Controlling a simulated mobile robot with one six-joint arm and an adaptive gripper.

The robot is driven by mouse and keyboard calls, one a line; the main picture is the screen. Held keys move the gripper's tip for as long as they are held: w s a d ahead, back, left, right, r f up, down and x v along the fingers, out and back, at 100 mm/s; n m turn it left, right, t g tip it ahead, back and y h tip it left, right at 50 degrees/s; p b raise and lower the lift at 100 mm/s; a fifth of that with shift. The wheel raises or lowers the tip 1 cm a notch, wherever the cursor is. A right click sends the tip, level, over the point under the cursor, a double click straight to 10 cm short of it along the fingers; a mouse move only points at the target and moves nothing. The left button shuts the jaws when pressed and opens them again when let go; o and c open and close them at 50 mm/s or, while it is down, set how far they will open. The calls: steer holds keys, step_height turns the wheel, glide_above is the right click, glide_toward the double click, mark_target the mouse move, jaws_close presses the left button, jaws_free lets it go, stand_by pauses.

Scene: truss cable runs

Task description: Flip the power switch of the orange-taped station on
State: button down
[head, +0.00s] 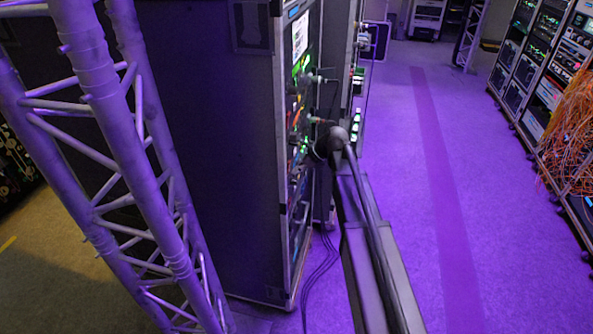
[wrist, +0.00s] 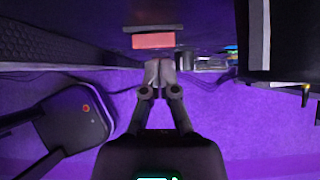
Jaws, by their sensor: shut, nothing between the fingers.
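In the wrist view my gripper (wrist: 160,73) is shut and empty, its fingertips pointing at the dark face of a unit. A small red-orange block (wrist: 153,41) shows on that face just above the fingertips, with a grey strip (wrist: 152,29) over it. I cannot tell whether the block is tape or a switch, or whether the fingertips touch the face. In the head view the equipment rack (head: 300,150) is seen nearly edge-on. My arm reaches to its front, and the fingertips cannot be made out there. The power switch's position cannot be read.
A lilac truss (head: 150,180) stands at the left, near the rack's dark side. Cables (head: 318,268) hang to the floor by the rack. Racks with orange cables (head: 570,120) line the right. The purple aisle floor (head: 400,150) between is clear.

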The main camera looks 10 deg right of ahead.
steer(key=shift+a+r, duration=0.1)
steer(key=shift+r, duration=0.1)
steer(key=shift+r+p, duration=0.6)
steer(key=shift+p, duration=0.2)
steer(key=s+d+r+p, duration=0.4)
steer(key=d+r+p, duration=0.1)
steer(key=d, duration=0.6)
steer(key=shift+s+r+p, duration=0.15)
steer(key=shift+r+p, duration=0.15)
stand_by(0.6)
